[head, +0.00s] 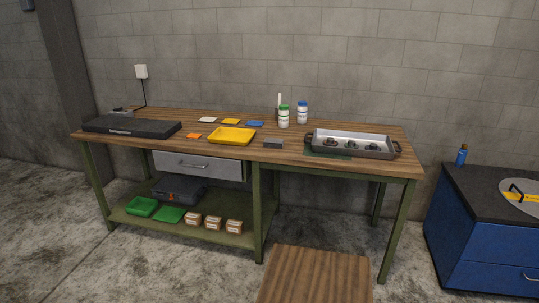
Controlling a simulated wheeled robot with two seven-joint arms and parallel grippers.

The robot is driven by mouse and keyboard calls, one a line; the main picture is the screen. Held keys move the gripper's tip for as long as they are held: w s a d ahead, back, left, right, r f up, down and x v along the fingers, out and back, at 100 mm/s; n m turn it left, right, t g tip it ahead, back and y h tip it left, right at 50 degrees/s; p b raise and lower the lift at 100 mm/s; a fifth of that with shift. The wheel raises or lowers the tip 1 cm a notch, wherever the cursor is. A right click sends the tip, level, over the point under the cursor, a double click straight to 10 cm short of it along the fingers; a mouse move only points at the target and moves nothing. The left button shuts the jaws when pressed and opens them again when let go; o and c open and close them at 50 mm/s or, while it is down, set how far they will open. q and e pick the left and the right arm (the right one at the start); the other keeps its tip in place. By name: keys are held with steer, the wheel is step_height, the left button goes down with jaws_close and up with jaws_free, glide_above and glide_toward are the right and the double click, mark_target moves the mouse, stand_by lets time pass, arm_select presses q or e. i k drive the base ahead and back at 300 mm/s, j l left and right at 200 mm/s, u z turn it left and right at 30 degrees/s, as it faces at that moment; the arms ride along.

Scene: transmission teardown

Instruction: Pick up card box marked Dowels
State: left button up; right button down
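Three small brown card boxes stand in a row on the lower shelf of the workbench, near its front edge: a left box (193,219), a middle box (213,222) and a right box (233,226). Each has a pale label on its front. The labels are too small to read, so I cannot tell which one is marked Dowels. Neither of my grippers is in view.
Green trays (142,206) and a dark case (179,190) share the lower shelf (241,240). A drawer (199,165) hangs above. A brown wooden surface (315,275) stands in front at right. A blue cabinet (475,225) is far right. Floor is clear front left.

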mark_target(191, 218)
steer(key=i+j, duration=0.4)
steer(key=i+j+z, duration=0.15)
steer(key=i+j, duration=0.65)
steer(key=j, duration=0.15)
steer(key=i+j+z, duration=0.1)
steer(key=i+j, duration=0.65)
steer(key=j, duration=0.25)
steer(key=i+j+z, duration=0.15)
steer(key=i+j, duration=0.25)
steer(key=j, duration=0.1)
